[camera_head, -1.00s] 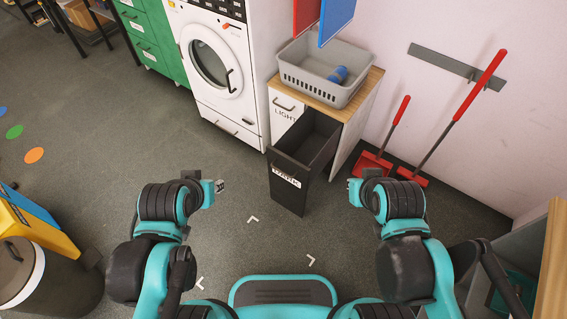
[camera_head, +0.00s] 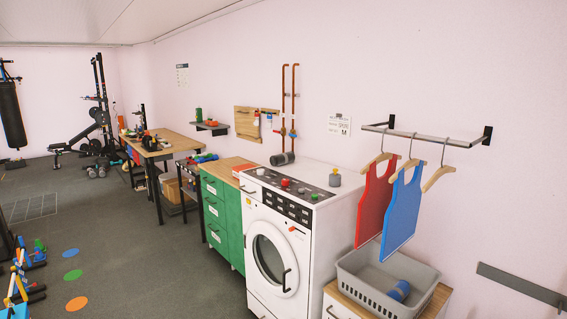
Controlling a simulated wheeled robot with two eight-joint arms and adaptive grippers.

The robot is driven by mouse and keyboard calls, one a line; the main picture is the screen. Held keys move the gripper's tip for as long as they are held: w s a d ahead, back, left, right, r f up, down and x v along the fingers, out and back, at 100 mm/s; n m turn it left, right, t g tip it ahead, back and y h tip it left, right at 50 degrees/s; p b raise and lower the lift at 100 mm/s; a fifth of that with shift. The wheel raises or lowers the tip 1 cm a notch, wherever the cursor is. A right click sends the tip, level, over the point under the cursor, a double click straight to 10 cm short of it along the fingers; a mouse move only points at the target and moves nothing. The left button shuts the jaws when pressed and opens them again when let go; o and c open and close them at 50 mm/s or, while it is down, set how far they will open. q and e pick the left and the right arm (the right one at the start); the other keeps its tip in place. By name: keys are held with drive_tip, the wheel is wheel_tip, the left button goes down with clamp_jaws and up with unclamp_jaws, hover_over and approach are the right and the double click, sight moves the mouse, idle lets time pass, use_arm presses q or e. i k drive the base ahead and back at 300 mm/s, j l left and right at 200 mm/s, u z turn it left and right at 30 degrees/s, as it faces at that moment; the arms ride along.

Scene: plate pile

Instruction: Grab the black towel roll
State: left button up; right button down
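A dark grey or black roll (camera_head: 282,158) lies on its side at the back left of the white washing machine's top (camera_head: 322,179), near the wall. It looks like the black towel roll. A blue roll (camera_head: 399,290) lies in the grey basket (camera_head: 372,291) at the lower right. Neither of my grippers is in the head view, so their state is hidden.
Red (camera_head: 374,204) and blue (camera_head: 402,213) tops hang above the basket. The floor (camera_head: 150,270) at left is mostly clear.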

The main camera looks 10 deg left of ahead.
sight(288, 157)
drive_tip(key=i+j+u, duration=1)
drive_tip(key=i, duration=0.3)
drive_tip(key=i+u, duration=0.3)
drive_tip(key=i, duration=0.4)
drive_tip(key=i+z, duration=0.4)
drive_tip(key=i+j+z, duration=0.2)
drive_tip(key=z, duration=0.15)
drive_tip(key=i+j+z, duration=0.25)
drive_tip(key=z, duration=0.15)
drive_tip(key=i+j+z, duration=0.2)
drive_tip(key=z, duration=0.2)
drive_tip(key=i+j+z, duration=0.15)
drive_tip(key=j+z, duration=0.25)
drive_tip(key=i+j+z, duration=0.1)
drive_tip(key=j+z, duration=0.15)
drive_tip(key=z, duration=0.2)
drive_tip(key=j+z, duration=0.4)
drive_tip(key=i+j+z, duration=0.1)
drive_tip(key=j+z, duration=0.3)
